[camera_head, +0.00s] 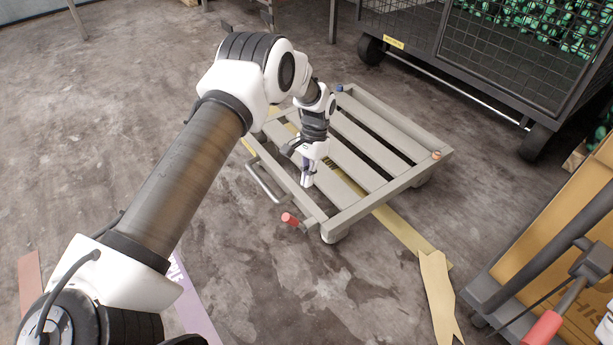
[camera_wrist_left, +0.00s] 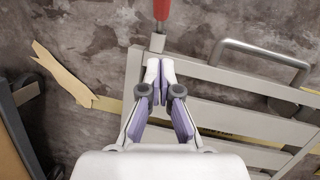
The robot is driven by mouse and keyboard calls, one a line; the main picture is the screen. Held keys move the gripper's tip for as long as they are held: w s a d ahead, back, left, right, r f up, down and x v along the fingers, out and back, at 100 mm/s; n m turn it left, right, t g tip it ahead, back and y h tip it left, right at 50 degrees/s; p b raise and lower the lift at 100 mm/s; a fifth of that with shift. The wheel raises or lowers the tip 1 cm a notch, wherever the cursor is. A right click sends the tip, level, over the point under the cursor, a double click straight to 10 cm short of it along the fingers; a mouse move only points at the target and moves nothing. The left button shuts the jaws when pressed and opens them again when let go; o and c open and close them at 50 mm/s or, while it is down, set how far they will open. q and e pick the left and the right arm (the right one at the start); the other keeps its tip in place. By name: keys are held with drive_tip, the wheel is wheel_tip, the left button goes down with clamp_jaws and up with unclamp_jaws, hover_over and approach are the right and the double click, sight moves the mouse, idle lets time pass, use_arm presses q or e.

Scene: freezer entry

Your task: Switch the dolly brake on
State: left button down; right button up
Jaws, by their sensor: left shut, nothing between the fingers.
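The dolly (camera_head: 400,187) is a low grey slatted frame on wheels, standing on the floor at the middle of the head view; part of its frame (camera_wrist_left: 225,77) shows in the left wrist view. A red-tipped pedal (camera_head: 290,219) sticks out from its near left corner and shows at the top of the wrist view (camera_wrist_left: 161,10), on a grey stem. My left gripper (camera_head: 307,182) points down over the dolly's near left side, shut and empty. In the wrist view its fingertips (camera_wrist_left: 161,72) are together, below the pedal's stem.
A metal handle loop (camera_head: 263,183) sticks out from the dolly's left side. A mesh cage cart (camera_head: 500,50) with green items stands behind. A cart with a yellow-brown box (camera_head: 560,215) stands at right. The floor on the near side is open, with tape strips.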

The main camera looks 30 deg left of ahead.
sight(295, 223)
use_arm(q)
drive_tip(key=s+f+b, duration=0.1)
drive_tip(key=f, duration=0.1)
drive_tip(key=s+f+b, duration=0.1)
drive_tip(key=s+f, duration=0.1)
drive_tip(key=f, duration=0.1)
drive_tip(key=s+f+b, duration=0.1)
drive_tip(key=s+f, duration=0.1)
drive_tip(key=shift+a+f+b, duration=0.15)
drive_tip(key=shift+f+b, duration=0.15)
drive_tip(key=shift+b, duration=0.05)
drive_tip(key=shift+a, duration=0.1)
